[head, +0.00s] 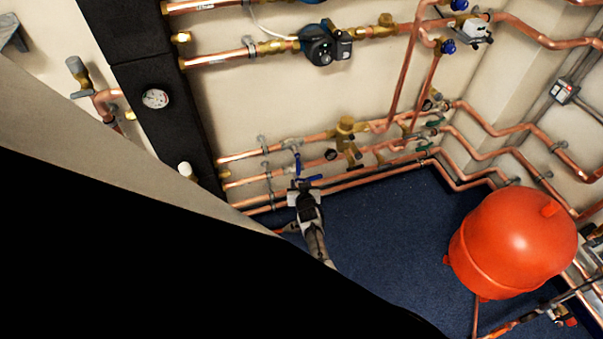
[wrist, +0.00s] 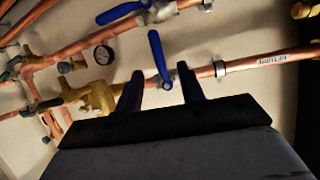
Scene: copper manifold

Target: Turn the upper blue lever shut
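The upper blue lever (head: 298,162) hangs down from the upper copper pipe, roughly crosswise to it. In the wrist view, which appears upside down, this lever (wrist: 158,55) rises from its pivot with a slight slant. My gripper (head: 302,184) is below the pipes' levers in the head view. In the wrist view my gripper (wrist: 158,72) is open, with one finger on each side of the upper lever near its pivot and visible gaps to both. The lower blue lever (head: 310,178) lies nearly along its pipe and also shows in the wrist view (wrist: 122,12).
A brass valve (head: 347,127) and a pressure gauge (head: 330,155) sit right of the levers. A black vertical header (head: 170,110) stands to the left. A red tank (head: 515,240) stands on the right, with bare blue floor (head: 385,225) between.

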